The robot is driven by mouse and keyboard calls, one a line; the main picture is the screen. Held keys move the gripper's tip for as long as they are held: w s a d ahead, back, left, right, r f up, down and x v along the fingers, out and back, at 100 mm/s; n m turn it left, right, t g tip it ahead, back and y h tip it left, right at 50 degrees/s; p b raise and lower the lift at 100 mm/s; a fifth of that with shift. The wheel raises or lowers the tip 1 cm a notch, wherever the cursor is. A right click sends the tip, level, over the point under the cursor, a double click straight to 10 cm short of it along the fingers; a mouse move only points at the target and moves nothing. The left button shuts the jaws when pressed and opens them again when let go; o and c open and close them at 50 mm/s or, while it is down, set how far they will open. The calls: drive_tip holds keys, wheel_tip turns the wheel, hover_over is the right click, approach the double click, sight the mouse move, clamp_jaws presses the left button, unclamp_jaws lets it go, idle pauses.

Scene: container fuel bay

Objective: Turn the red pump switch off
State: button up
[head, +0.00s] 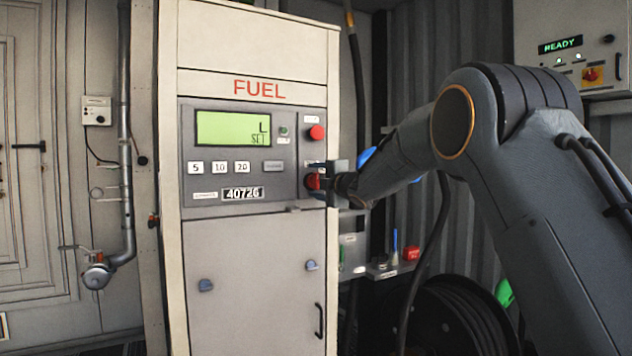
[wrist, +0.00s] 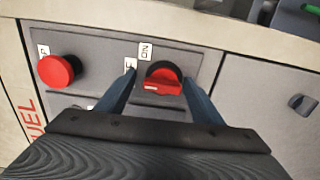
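The red pump switch (head: 312,182) is a rotary knob at the lower right of the fuel pump's control panel (head: 290,203). In the wrist view the switch (wrist: 163,84) has a raised red grip bar on a round base. An ON label (wrist: 145,51) is beside it, and a second label is partly hidden by a finger. My gripper (head: 325,184) is at the panel, in front of the switch. In the wrist view my gripper (wrist: 160,80) is open, with one blue-grey finger on each side of the switch. A gap shows at the left finger; contact at the right finger is unclear.
A red mushroom button (head: 317,132) sits just above the switch; it also shows in the wrist view (wrist: 56,71). The pump display (head: 233,128) is lit green. A hose reel (head: 450,315) is below my arm. A wall box with a READY display (head: 560,45) is at the upper right.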

drive_tip(key=shift+s+a, duration=0.1)
drive_tip(key=v, duration=0.7)
drive_tip(key=shift+s+d+b, duration=0.3)
drive_tip(key=shift+b, duration=0.1)
